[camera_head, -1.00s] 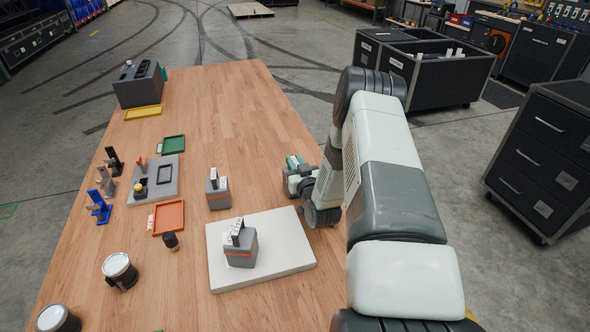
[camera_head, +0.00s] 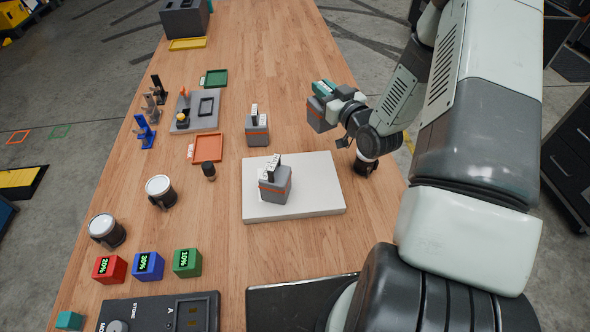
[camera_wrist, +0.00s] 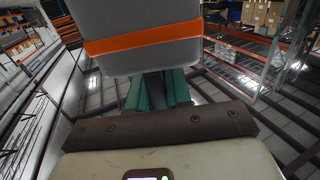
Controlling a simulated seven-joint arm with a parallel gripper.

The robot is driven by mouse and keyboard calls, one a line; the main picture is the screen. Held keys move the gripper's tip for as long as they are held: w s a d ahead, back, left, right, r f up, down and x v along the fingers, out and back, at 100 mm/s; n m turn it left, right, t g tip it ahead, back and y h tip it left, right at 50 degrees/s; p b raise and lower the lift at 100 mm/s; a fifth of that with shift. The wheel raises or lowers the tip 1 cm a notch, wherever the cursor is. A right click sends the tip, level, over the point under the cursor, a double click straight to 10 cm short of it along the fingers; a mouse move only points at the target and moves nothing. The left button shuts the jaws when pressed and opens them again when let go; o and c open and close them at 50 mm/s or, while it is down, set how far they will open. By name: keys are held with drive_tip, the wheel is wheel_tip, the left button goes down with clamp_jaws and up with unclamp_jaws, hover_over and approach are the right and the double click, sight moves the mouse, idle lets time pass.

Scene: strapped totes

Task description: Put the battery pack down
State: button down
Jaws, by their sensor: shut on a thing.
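My gripper (camera_head: 326,92) has teal fingers and is shut on a grey battery pack with an orange band (camera_head: 320,114). It holds the pack over the right part of the table, beyond the white slab. In the wrist view the pack (camera_wrist: 140,45) fills the top middle, with the teal fingers (camera_wrist: 160,90) below it. I cannot tell how far its underside is from the table. A second such pack (camera_head: 275,187) stands upright on the white slab (camera_head: 318,190). A third (camera_head: 257,132) stands on the wood behind the slab.
A dark mug (camera_head: 367,162) stands below my wrist, right of the slab. Coloured percentage cubes (camera_head: 148,266) sit in front. Wood behind the third pack is clear.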

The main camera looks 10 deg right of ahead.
drive_tip(key=s+a+r+n+g+y, duration=0.2)
drive_tip(key=s+a+n+g+y, duration=0.3)
drive_tip(key=s, duration=0.4)
wheel_tip(320, 180, down, 10)
drive_tip(key=a+t+y, duration=0.1)
drive_tip(key=shift+r, duration=0.2)
drive_tip(key=shift+a+f, duration=0.1)
drive_tip(key=shift+f, duration=0.05)
drive_tip(key=c, duration=1)
unclamp_jaws()
drive_tip(key=shift+s, duration=0.1)
drive_tip(key=shift+c, duration=0.2)
drive_tip(key=v, duration=1.2)
drive_tip(key=shift+o, duration=0.3)
